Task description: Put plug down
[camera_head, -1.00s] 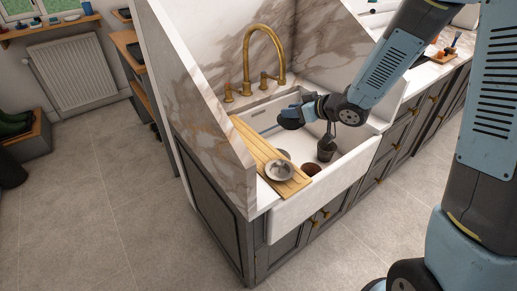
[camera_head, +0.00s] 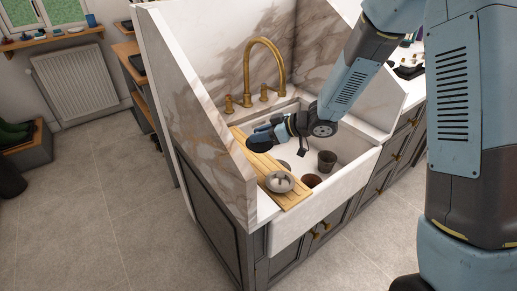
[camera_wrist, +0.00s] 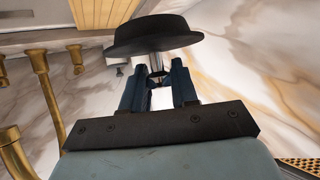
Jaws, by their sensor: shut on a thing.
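The plug is a round black disc with a short metal stem. It fills the upper middle of the wrist view (camera_wrist: 152,36) and shows as a dark disc in the head view (camera_head: 259,143). My gripper (camera_wrist: 158,84) is shut on the stem, with the disc beyond the fingertips. In the head view my gripper (camera_head: 272,128) is over the left part of the white sink (camera_head: 350,180), near the slatted wooden board (camera_head: 294,200). The plug appears above the board's far half. I cannot tell the exact gap beneath it.
A grey metal bowl (camera_head: 279,182) rests on the board's near end. A dark cup (camera_head: 326,160) and a brown round pot (camera_head: 311,181) are in the sink. Brass taps (camera_head: 263,60) rise behind, and a marble panel (camera_head: 205,110) borders the left.

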